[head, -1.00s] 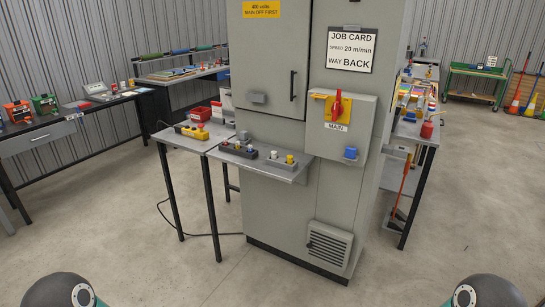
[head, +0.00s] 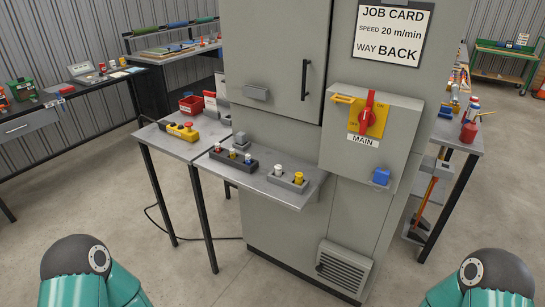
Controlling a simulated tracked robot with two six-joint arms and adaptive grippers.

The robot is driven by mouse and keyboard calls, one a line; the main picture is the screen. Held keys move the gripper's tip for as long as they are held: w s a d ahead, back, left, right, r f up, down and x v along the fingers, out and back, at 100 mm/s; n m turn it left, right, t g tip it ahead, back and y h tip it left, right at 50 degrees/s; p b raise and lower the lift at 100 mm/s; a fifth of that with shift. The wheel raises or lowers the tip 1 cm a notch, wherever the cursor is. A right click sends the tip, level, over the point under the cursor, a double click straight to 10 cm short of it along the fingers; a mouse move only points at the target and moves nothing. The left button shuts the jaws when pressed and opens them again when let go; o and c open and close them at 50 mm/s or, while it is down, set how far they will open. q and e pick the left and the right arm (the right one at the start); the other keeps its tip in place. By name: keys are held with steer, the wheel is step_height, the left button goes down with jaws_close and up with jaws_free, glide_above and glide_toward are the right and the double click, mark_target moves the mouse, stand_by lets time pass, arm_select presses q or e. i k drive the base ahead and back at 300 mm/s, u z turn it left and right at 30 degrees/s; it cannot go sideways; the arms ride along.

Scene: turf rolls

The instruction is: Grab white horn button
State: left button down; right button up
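A white button (head: 278,170) stands upright on a small grey box (head: 288,181) on the shelf at the front of the grey cabinet. A yellow button (head: 298,177) stands to its right on the same box. No label naming the horn can be read. To the left on the shelf, a dark box (head: 233,161) carries small red, yellow and blue pieces, some with white parts. Neither gripper is in view; only teal and dark parts of my arms show at the bottom corners, well apart from the shelf.
The grey shelf (head: 262,190) juts from the cabinet (head: 280,220), below a red main switch (head: 369,114). A side table (head: 172,140) with a yellow pendant (head: 182,132) adjoins it on the left. Open concrete floor lies in front.

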mark_target(278, 168)
steer(key=u, duration=0.25)
steer(key=i, duration=1.15)
steer(key=u, duration=0.45)
